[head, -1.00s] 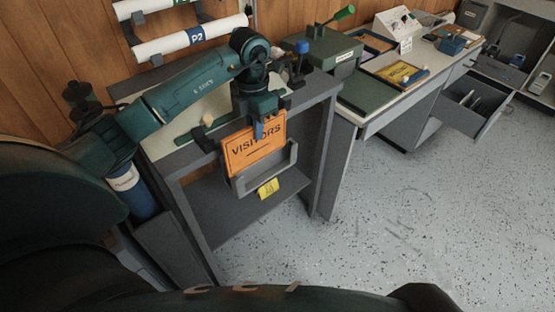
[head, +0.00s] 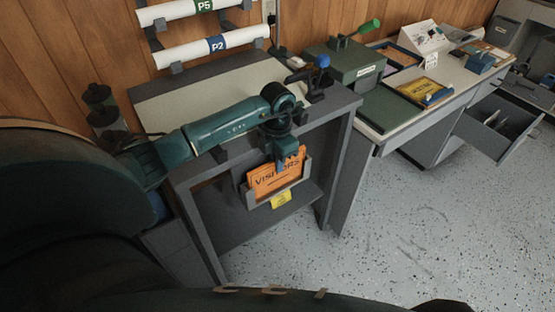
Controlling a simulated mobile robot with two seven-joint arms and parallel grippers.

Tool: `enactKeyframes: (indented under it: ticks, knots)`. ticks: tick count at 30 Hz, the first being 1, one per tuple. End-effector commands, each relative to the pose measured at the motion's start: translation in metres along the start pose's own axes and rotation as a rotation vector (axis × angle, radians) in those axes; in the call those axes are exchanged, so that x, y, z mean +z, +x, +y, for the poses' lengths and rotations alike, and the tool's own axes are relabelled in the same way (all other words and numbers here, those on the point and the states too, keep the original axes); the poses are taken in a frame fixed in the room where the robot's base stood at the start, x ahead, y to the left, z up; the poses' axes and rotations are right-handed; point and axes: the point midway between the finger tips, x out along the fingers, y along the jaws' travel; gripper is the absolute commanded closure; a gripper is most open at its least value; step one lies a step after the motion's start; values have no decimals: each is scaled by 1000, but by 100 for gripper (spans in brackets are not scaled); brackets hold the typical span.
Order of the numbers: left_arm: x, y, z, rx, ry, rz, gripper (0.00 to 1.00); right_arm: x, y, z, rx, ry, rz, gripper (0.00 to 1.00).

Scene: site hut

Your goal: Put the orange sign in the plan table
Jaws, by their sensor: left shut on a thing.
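The orange sign (head: 272,181), lettered "VISITORS", stands nearly upright with its lower part behind the front lip of a grey holder (head: 307,172) in the open front of the plan table (head: 165,107). My left gripper (head: 290,166) reaches down over the table's front and is shut on the sign's upper right edge. The gripper hides that corner of the sign. Whether the sign's bottom rests on the holder's floor cannot be seen. My right gripper is out of view.
A yellow tag (head: 281,199) hangs on the holder's front, above a grey shelf (head: 240,226). Rolled plans (head: 190,51) hang on the wall behind. To the right are a green machine (head: 345,62), a desk with trays and an open drawer (head: 487,134). The speckled floor in front is clear.

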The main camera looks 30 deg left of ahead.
Motion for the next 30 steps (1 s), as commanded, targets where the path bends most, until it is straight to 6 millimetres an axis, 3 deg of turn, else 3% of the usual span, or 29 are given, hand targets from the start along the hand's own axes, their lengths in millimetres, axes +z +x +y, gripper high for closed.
enactKeyframes:
  ticks: [10, 11, 18, 25, 30]
  knots:
    - [0, 4, 0, 1, 1, -2, 100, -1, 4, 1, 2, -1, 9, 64]
    - [0, 3, 0, 1, 1, -1, 89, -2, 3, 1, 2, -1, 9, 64]
    - [0, 3, 0, 1, 1, -1, 70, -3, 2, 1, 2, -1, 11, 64]
    - [0, 2, 0, 1, 1, -2, 70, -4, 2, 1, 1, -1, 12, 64]
    - [2, -12, 1, 3, 2, -7, 70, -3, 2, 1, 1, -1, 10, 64]
